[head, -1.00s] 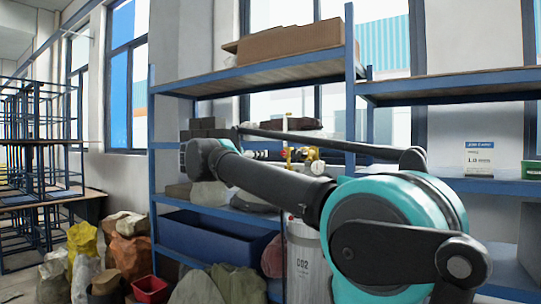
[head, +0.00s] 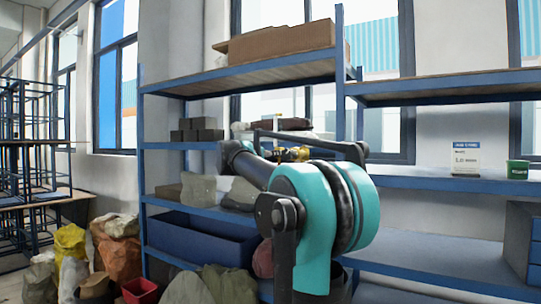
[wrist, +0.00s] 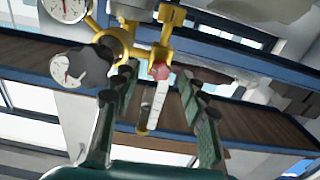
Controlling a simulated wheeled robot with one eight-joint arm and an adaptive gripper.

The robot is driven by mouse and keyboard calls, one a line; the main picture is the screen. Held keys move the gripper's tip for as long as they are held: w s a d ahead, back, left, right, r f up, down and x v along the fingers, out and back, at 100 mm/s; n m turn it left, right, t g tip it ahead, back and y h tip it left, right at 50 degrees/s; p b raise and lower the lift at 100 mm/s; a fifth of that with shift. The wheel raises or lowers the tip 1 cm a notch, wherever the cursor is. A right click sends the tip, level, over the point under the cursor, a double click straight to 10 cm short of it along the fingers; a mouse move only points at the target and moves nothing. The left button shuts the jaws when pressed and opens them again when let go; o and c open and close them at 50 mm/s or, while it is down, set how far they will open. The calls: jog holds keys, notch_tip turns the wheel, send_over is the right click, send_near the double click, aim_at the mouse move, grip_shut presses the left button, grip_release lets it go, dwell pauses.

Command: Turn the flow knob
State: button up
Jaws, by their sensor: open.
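In the wrist view a brass regulator (wrist: 113,38) shows at the upper left, tilted. A small red knob (wrist: 159,70) sits at the end of a clear, scaled flow tube (wrist: 152,103). I take it for the flow knob. My gripper (wrist: 158,76) is open. Its green-padded fingers lie left and right of the knob and tube in the picture, with visible gaps. I see no contact, and depth is hard to judge. In the head view the brass regulator (head: 291,154) is partly behind my arm. My gripper and the red knob cannot be made out there.
Two dial gauges, a white one (wrist: 66,8) and a dark-cased one (wrist: 68,70), sit close to the left finger in the wrist view. The blue shelf rack (head: 240,73) surrounds the regulator, with a cardboard box (head: 282,43) on top and dark blocks (head: 197,130) at the left.

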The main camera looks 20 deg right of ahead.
jog(key=shift+w+d, duration=0.2)
jog(key=shift+d, duration=0.05)
jog(key=shift+c, duration=0.5)
grip_shut()
jog(key=shift+n, duration=0.4)
jog(key=n, duration=0.9)
jog(key=shift+n, duration=0.3)
